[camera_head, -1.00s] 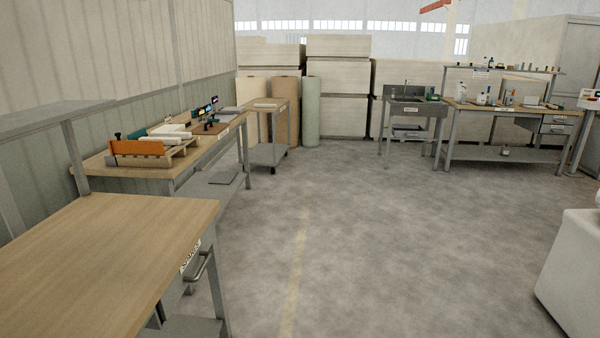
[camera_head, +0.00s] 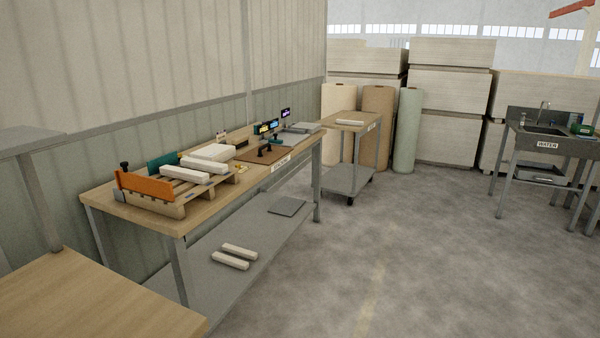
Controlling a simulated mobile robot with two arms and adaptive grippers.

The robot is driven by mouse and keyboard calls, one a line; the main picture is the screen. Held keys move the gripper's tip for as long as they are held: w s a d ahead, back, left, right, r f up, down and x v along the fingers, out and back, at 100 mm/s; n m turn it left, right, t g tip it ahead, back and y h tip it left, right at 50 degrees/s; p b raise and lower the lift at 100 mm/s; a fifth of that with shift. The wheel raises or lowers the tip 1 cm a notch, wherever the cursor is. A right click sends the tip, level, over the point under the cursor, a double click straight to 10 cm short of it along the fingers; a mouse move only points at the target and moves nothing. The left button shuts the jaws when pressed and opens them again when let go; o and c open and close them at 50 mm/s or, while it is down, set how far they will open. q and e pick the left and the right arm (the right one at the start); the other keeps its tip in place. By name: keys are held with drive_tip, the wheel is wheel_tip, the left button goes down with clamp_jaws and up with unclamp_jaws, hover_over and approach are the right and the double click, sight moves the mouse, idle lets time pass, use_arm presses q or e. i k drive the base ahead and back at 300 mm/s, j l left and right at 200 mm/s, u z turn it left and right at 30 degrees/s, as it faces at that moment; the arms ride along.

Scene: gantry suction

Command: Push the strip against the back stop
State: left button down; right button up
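Neither of my grippers is in view. A slatted wooden frame (camera_head: 172,209) sits at the near end of the long workbench (camera_head: 101,201) on the left. An upright orange board (camera_head: 146,185) stands at its near left side, with an upright teal board (camera_head: 162,165) behind it. Pale strips lie on the frame, one nearer (camera_head: 184,174) and one behind it (camera_head: 206,165). A wider pale block (camera_head: 212,152) is behind them. I cannot tell which piece is the task's strip or which board is the back stop, nor whether any strip touches a board.
Two pale pieces (camera_head: 231,260) lie on the workbench's lower shelf (camera_head: 210,285). A brown mat (camera_head: 252,155) with black tools is farther along the bench. A wheeled cart (camera_head: 347,181) stands beyond. Another wooden table (camera_head: 95,305) is at the near left. Floor (camera_head: 420,260) to the right is clear.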

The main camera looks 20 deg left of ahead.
sight(189, 175)
drive_tip(key=i+u, duration=0.1)
drive_tip(key=i, duration=0.6)
drive_tip(key=i+l+u, duration=0.15)
drive_tip(key=i, duration=0.5)
drive_tip(key=i+l+u, duration=0.1)
drive_tip(key=i, duration=0.6)
